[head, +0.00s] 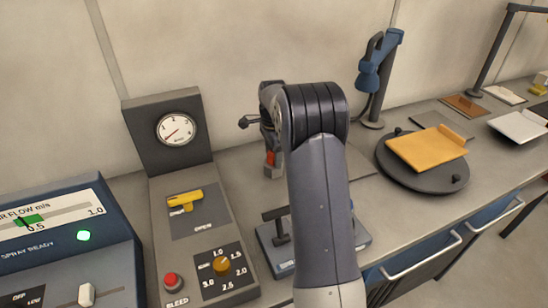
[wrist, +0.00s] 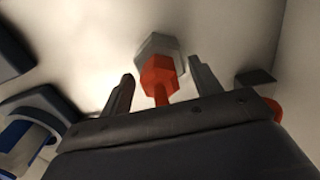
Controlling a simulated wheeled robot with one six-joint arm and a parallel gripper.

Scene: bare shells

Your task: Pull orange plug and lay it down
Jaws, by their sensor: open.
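The orange plug (wrist: 158,76) shows in the wrist view as an orange-red head with a narrower stem. It lies between the two fingers of my gripper (wrist: 161,71), which are apart with gaps on both sides. A grey hexagonal piece (wrist: 157,43) sits directly behind it; I cannot tell how deep the plug is seated. In the head view a bit of orange (head: 271,158) shows above a small grey block (head: 274,171), beside my arm. My arm hides most of that area and the fingertips there.
A control panel with a gauge (head: 175,129), yellow lever (head: 185,200) and red button (head: 172,281) stands left of my arm. A round dark turntable (head: 451,187) with an orange-yellow plate (head: 428,148) is on the right.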

